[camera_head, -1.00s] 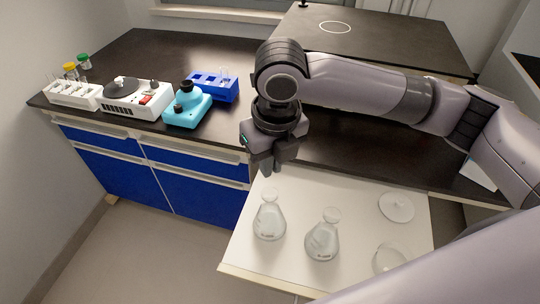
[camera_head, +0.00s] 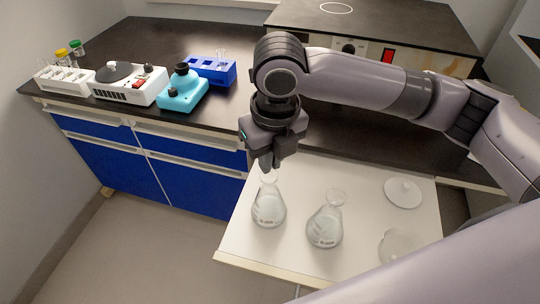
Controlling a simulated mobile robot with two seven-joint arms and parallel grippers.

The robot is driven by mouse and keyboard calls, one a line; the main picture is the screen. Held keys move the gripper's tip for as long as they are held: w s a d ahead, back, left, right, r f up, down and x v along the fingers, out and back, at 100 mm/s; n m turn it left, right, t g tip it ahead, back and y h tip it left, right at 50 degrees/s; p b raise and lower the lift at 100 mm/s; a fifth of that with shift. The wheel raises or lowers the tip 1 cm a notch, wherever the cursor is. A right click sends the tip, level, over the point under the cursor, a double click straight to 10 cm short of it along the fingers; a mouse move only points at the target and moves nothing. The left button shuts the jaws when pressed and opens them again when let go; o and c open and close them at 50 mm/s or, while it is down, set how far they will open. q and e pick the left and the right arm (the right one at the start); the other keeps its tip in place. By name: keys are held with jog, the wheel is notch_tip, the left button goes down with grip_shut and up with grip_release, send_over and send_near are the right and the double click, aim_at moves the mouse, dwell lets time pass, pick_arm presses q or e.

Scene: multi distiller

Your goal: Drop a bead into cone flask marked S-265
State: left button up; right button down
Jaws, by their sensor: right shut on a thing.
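Two clear glass cone flasks stand upright on a white pull-out board: a left flask (camera_head: 268,208) and a right flask (camera_head: 325,228). Each has a small dark label low on its front, too small to read, so I cannot tell which is S-265. My right gripper (camera_head: 266,164) points down just above the mouth of the left flask. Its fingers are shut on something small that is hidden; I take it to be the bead. My left gripper is not in view.
On the dark bench are a blue rack (camera_head: 212,70), a turquoise device (camera_head: 182,92), a white device (camera_head: 131,86) and a white vial rack (camera_head: 64,79).

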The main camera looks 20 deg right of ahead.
jog(key=shift+p, duration=0.6)
dwell(0.7)
jog(key=c, duration=1.1)
grip_release()
jog(key=shift+c, duration=0.2)
notch_tip(320, 180, up, 7)
jog(key=shift+s, duration=0.45)
jog(key=shift+d, duration=0.1)
